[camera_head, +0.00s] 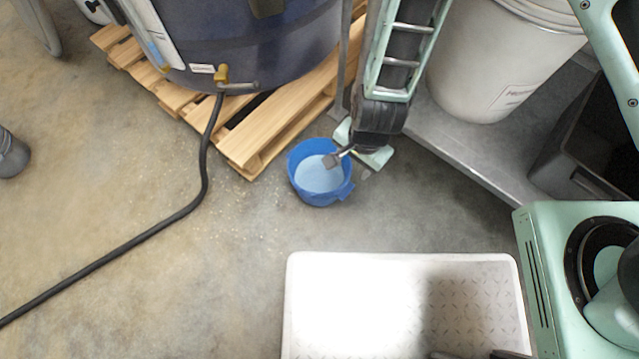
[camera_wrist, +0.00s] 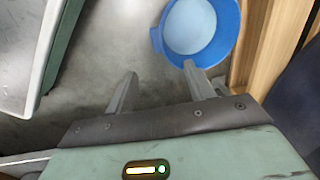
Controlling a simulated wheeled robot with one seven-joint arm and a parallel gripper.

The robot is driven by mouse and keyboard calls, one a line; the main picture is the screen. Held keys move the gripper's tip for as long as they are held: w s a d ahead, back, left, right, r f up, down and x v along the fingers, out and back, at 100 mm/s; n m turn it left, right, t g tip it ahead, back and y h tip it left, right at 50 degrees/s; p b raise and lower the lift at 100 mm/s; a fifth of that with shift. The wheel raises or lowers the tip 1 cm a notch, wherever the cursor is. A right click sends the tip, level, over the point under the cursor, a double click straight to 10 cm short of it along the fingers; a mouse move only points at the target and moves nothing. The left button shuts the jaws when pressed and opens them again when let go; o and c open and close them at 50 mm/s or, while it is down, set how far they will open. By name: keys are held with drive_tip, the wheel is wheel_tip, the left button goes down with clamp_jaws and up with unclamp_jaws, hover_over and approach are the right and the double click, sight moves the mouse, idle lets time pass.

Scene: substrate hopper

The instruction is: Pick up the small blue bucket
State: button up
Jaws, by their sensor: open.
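The small blue bucket (camera_head: 346,190) stands upright on the concrete floor beside the wooden pallet, with pale material inside. In the wrist view the bucket (camera_wrist: 233,45) is at the top right, with a tab on its left rim. My gripper (camera_head: 335,160) is at the bucket's right side in the head view, one finger showing over the opening. In the wrist view my gripper (camera_wrist: 160,82) is open and empty between its fingers. Its right fingertip overlaps the bucket's near rim in the picture. I cannot tell whether it touches.
A wooden pallet (camera_head: 292,105) bearing a dark blue drum (camera_head: 290,40) is close behind the bucket. A black hose (camera_head: 207,150) runs across the floor at left. A metal shelf (camera_head: 460,150) with a white bucket (camera_head: 480,60) is at right. A white tray (camera_head: 400,257) lies in front.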

drive_tip(key=b, duration=0.7)
hover_over(345, 189)
drive_tip(key=f, duration=1.4)
drive_tip(key=shift+s+d, duration=0.1)
drive_tip(key=shift+s, duration=0.2)
drive_tip(key=f+b, duration=0.4)
drive_tip(key=f, duration=0.1)
drive_tip(key=shift+w+f+b, duration=0.1)
drive_tip(key=shift+w+b, duration=0.15)
drive_tip(key=shift+b, duration=0.05)
clamp_jaws()
